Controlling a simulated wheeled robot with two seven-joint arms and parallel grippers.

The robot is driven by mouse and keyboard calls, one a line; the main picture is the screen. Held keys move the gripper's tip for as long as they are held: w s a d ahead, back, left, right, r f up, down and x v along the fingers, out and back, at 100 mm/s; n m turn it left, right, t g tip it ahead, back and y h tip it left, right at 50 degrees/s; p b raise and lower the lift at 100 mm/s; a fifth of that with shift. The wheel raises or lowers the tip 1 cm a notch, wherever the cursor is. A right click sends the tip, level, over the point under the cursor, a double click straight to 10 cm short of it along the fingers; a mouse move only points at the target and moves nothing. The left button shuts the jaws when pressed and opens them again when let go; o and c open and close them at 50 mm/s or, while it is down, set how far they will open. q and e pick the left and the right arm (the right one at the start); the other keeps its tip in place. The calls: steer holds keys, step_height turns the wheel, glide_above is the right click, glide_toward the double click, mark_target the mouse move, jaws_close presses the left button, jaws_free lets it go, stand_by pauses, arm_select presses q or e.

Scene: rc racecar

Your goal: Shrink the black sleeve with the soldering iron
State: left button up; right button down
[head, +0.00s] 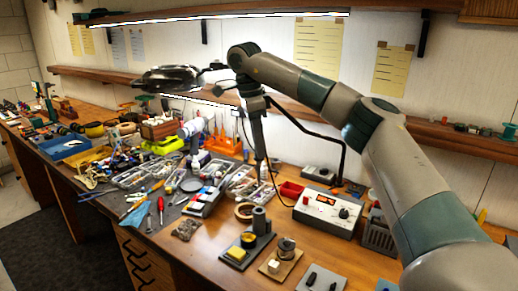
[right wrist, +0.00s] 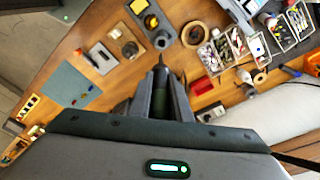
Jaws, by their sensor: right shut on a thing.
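My right gripper (head: 259,143) points down above the workbench, beneath my raised arm. It is shut on the soldering iron (head: 262,160), which hangs with its tip down, and a dark cable runs nearby. In the right wrist view the fingers (right wrist: 161,92) clasp the iron, and its dark tip (right wrist: 159,56) points toward the iron stand (right wrist: 161,38). In the head view the stand (head: 259,220) with a yellow sponge (head: 236,253) is on the bench below the iron. I cannot make out the black sleeve. My left gripper is not in view.
The soldering station (head: 327,212) with a red display stands right of the stand. A tape roll (head: 244,211), a wire-spool-like item (head: 286,249) and several parts trays (head: 132,178) crowd the bench. Shelves (head: 440,135) run along the wall behind. The front wooden strip (head: 180,262) is fairly clear.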

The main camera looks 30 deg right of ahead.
stand_by(0.3)
steer(key=s+a+f+n+t, duration=0.1)
steer(key=s+a+f+n, duration=0.5)
steer(key=a+f+n, duration=0.5)
steer(key=s+a+f+n+t+y, duration=0.1)
steer(key=s+a+f+n, duration=0.4)
steer(key=s+a+n, duration=0.6)
steer(key=shift+s+f+n+y, duration=0.2)
steer(key=shift+s+n+y, duration=0.1)
steer(key=shift+s, duration=0.45)
